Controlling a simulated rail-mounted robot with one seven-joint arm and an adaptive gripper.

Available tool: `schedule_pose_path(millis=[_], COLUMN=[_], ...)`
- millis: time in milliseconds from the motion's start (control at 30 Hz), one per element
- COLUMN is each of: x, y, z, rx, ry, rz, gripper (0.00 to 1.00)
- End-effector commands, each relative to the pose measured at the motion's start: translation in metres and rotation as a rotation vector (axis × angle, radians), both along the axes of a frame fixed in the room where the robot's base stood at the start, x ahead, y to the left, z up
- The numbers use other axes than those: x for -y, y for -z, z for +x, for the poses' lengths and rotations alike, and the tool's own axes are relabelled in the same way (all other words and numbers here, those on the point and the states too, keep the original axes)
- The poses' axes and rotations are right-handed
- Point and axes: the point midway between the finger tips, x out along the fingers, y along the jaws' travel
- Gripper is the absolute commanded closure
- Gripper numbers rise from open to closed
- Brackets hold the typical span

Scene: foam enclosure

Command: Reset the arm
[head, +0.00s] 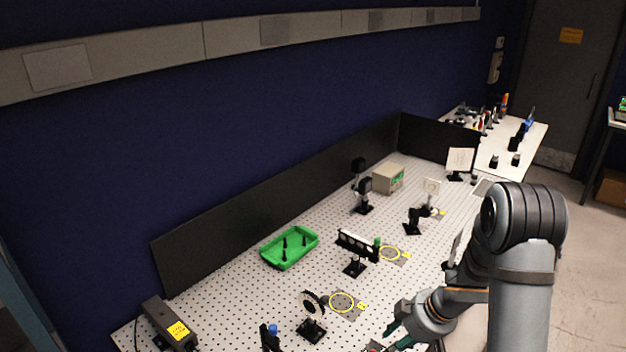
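My arm (520,255) rises at the right of the head view and bends down toward the front edge of the perforated table (236,307). My gripper (388,338) is low near the bottom edge of the picture, to the right of the round black mount. Only a small greenish part of it shows, partly cut off by the frame. Whether its fingers are open or shut, and whether it holds anything, cannot be seen.
A green tray (268,260) with small black posts stands mid-table. Near my gripper are a round black mount (312,328) and a black rail mount (355,268). A black box with a yellow label (165,318) is at left. A black panel (215,250) lines the back.

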Motion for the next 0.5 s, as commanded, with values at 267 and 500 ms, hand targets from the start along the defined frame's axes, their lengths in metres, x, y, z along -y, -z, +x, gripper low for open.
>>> schedule_pose_path(millis=[267,500], x=[-0.010,-0.018], y=[0.034,0.059], z=[0.007,0.014], rx=[-0.005,-0.004], ry=[-0.001,-0.001], rz=[-0.001,-0.002], gripper=[0.68,0.68])
